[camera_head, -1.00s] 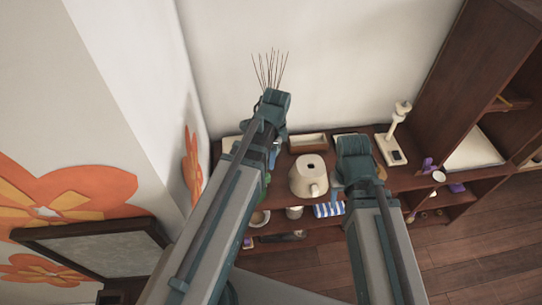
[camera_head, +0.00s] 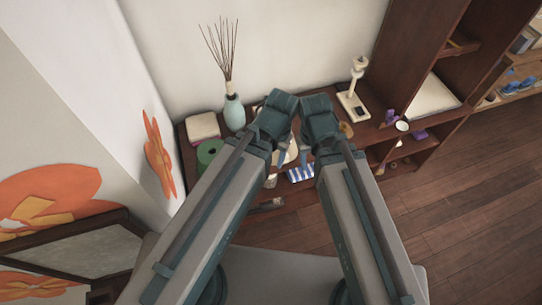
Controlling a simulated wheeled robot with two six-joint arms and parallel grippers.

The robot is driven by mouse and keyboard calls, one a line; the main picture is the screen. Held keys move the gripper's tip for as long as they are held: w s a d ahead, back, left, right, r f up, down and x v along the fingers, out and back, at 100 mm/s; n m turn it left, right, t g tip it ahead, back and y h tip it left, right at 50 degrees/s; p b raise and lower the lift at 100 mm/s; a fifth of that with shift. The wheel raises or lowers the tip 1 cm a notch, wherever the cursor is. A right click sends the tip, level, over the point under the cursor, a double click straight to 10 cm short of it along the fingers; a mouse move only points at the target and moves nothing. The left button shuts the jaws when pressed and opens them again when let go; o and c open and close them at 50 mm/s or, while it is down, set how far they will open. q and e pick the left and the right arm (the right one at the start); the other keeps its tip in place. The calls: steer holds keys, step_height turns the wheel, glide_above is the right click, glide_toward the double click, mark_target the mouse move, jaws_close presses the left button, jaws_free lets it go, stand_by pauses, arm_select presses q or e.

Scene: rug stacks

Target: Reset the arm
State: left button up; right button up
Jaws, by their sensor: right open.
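My two arms reach forward from the bottom of the head view, and their wrists are close together over the dark wooden shelf (camera_head: 190,163). My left gripper (camera_head: 282,158) points down at the shelf; whether its jaws are apart is hidden by the wrist. My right gripper (camera_head: 304,156) is just to its right, open, with nothing seen in it. A cream pot stands behind the grippers and is mostly hidden by them.
A pale blue vase with thin sticks (camera_head: 233,112), a green roll (camera_head: 208,152) and a cream box (camera_head: 203,128) stand at the shelf's left. A white stand (camera_head: 353,100) is at right. A tall bookcase (camera_head: 415,50) rises beyond. Wooden floor (camera_head: 460,200) is clear at right.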

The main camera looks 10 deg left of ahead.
step_height(320, 180, up, 8)
steer(key=p, duration=0.7)
steer(key=shift+p, duration=0.4)
